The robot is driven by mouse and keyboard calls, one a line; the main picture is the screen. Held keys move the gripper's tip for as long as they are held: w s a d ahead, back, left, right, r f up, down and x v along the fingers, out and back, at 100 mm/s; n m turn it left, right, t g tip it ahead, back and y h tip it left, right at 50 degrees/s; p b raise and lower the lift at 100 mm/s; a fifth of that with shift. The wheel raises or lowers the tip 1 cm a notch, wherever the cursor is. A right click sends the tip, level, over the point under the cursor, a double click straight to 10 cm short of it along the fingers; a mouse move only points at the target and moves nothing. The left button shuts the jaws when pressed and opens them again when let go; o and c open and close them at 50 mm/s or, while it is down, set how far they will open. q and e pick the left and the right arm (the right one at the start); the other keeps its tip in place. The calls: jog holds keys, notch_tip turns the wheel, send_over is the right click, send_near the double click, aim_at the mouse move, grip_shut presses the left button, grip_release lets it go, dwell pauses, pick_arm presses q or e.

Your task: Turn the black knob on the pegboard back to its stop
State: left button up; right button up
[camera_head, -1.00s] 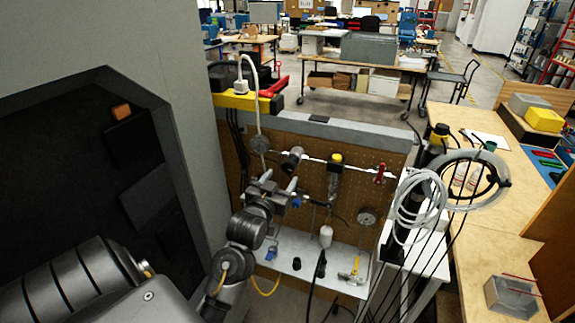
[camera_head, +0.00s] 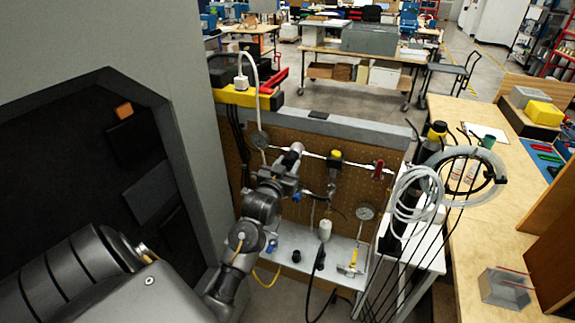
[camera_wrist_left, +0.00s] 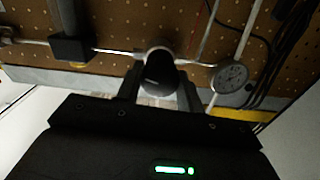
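The black knob (camera_wrist_left: 160,74) sits on the white pipe of the brown pegboard (camera_head: 350,188). In the left wrist view it stands between the two fingers of my left gripper (camera_wrist_left: 158,88), one finger on each side. The fingers are apart and close to the knob's sides; I see no clear grip on it. In the head view my left gripper (camera_head: 287,168) is at the pegboard's left part and hides most of the knob. My right gripper is not in view.
A round gauge (camera_wrist_left: 231,77) is beside the knob; another gauge (camera_head: 365,211) is lower right. A yellow-topped fitting (camera_head: 334,157) and a red valve handle (camera_head: 377,170) are along the pipe. Coiled hoses (camera_head: 416,195) hang at right. A grey cabinet wall (camera_head: 180,70) stands at left.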

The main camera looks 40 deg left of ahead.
pick_arm(q)
jog(key=shift+c, duration=1.2)
jog(key=n, duration=1.6)
jog(key=shift+n, duration=2.5)
